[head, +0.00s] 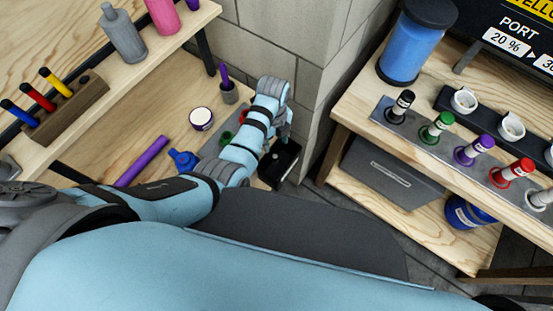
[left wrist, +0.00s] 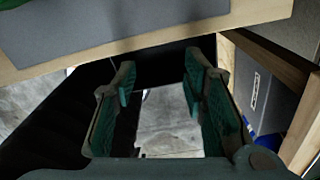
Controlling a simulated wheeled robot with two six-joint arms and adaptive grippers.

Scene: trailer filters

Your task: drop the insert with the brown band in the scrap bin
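My left gripper (head: 284,136) is at the end of my arm, between the left bench and the right table, above or beside an open black box (head: 279,164). In the left wrist view the gripper (left wrist: 165,95) is open, its two green-padded fingers apart with only grey floor between them. Inserts stand in a metal plate (head: 447,146) on the right table, with black (head: 402,106), green (head: 437,127), purple (head: 473,149) and red (head: 511,172) bands. Another insert (head: 540,197) is cut by the right edge, its band unclear. I see no brown band. I cannot tell whether the black box is the scrap bin. My right gripper is out of view.
A grey labelled bin (head: 392,172) and a blue container (head: 466,212) stand on the right table's lower shelf. White cups (head: 464,101) sit in a black rack behind the inserts. A blue jar (head: 412,45) stands beyond. The left bench holds bottles, markers and a purple rod (head: 141,162).

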